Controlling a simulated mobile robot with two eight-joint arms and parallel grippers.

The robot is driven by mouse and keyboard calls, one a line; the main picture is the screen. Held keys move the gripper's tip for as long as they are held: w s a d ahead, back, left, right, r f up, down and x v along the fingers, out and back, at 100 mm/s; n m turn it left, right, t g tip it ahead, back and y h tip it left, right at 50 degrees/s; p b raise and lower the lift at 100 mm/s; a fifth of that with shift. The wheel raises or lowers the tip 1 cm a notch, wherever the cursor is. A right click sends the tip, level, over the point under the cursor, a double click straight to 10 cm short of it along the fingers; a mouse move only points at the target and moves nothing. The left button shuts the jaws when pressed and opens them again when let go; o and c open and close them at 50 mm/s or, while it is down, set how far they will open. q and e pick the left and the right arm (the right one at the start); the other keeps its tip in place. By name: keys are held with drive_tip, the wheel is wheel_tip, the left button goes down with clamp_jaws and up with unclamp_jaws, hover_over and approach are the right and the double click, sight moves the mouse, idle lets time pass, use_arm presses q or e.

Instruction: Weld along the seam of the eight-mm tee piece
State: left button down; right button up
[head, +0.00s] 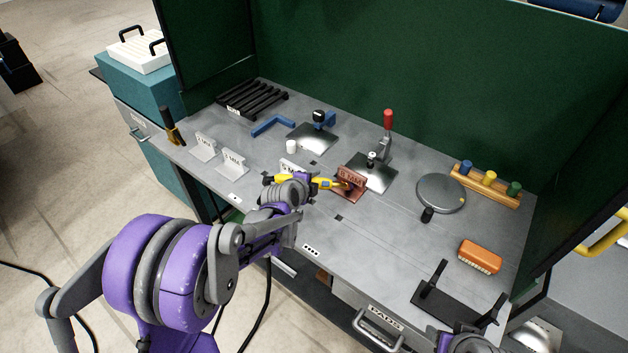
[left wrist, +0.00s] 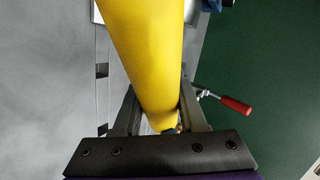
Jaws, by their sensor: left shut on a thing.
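My left gripper (head: 308,181) is shut on a yellow welding torch (head: 326,184) above the middle of the bench. In the left wrist view the torch (left wrist: 145,55) fills the space between the fingers. The torch's tip end is close to a reddish-brown tee piece (head: 350,180); I cannot tell whether they touch. Two pale tee pieces (head: 204,147) and (head: 233,162) stand to the left. Another pale labelled piece (head: 289,166) is partly hidden behind my gripper. The labels are too small to read surely. Only part of my right arm shows at the lower right edge.
A toggle clamp (head: 387,140) with a red handle stands on a shiny plate behind the reddish-brown piece. A round grey disc (head: 441,193), an orange brush (head: 480,256) and a black stand (head: 443,304) are to the right. Green screens (head: 420,80) close the back.

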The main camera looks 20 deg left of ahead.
use_arm(q)
drive_tip(key=shift+s+d+r, duration=0.1)
drive_tip(key=shift+s+d, duration=0.2)
drive_tip(key=shift+d, duration=0.4)
use_arm(e)
drive_tip(key=shift+f, duration=0.1)
use_arm(q)
drive_tip(key=shift+s+a+r, duration=0.1)
idle(1.4)
drive_tip(key=s+r, duration=0.1)
drive_tip(key=s+a+r+p, duration=0.1)
drive_tip(key=r, duration=0.1)
drive_tip(key=shift+s+r+p, duration=0.25)
drive_tip(key=shift+s+p, duration=0.05)
drive_tip(key=shift+s, duration=0.1)
drive_tip(key=shift+s+a+r, duration=0.15)
drive_tip(key=shift+s+r, duration=0.1)
drive_tip(key=shift+s, duration=0.2)
use_arm(e)
drive_tip(key=r, duration=0.1)
drive_tip(key=w+r, duration=0.1)
drive_tip(key=r, duration=0.1)
drive_tip(key=shift+w, duration=0.25)
